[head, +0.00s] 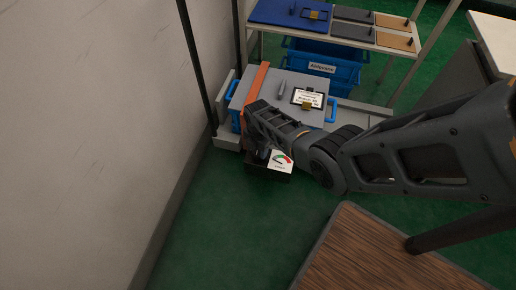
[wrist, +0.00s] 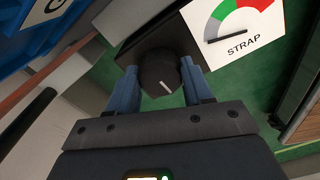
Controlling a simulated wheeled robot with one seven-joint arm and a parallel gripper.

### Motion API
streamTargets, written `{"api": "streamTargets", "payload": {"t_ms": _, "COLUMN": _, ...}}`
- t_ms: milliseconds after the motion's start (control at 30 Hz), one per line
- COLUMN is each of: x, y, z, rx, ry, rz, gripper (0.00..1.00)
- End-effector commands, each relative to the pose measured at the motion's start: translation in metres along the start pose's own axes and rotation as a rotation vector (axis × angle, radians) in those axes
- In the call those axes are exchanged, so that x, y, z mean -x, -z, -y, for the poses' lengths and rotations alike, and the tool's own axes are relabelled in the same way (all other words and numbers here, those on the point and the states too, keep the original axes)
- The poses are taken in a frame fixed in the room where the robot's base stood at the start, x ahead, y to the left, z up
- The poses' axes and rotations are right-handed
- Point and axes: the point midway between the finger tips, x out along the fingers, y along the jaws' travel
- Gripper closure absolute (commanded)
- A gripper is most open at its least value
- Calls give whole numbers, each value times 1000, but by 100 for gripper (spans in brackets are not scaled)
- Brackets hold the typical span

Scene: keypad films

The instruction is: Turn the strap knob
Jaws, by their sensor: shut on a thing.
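The strap knob (wrist: 160,75) is a dark round knob with a white pointer line, on a black box (wrist: 165,38). My gripper (wrist: 160,82) is shut on the knob, with one blue-grey finger on each side. A white dial (wrist: 238,28) marked STRAP shows beside the knob, with grey, green and red bands. Its needle lies toward the lower left, by the grey band. In the head view the dial (head: 281,161) is in front of the grey case, and my gripper (head: 262,150) hides the knob.
A grey case (head: 262,98) with an orange strap (head: 257,85) stands on a low platform (head: 355,112). A blue crate (head: 320,68) and a shelf (head: 335,32) are behind. A wooden table (head: 365,255) is at the front right. Green floor (head: 235,225) lies clear by the left wall.

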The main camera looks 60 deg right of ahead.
Motion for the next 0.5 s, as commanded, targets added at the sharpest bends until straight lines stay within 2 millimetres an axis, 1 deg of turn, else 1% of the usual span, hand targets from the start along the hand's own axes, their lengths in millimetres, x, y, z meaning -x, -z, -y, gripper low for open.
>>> {"api": "streamTargets", "payload": {"t_ms": 200, "x": 0, "y": 0, "z": -1, "rx": 201, "ry": 0, "rz": 0, "gripper": 80}}
{"api": "streamTargets", "payload": {"t_ms": 500, "x": 0, "y": 1, "z": -1, "rx": 429, "ry": 0, "rz": -1, "gripper": 80}}
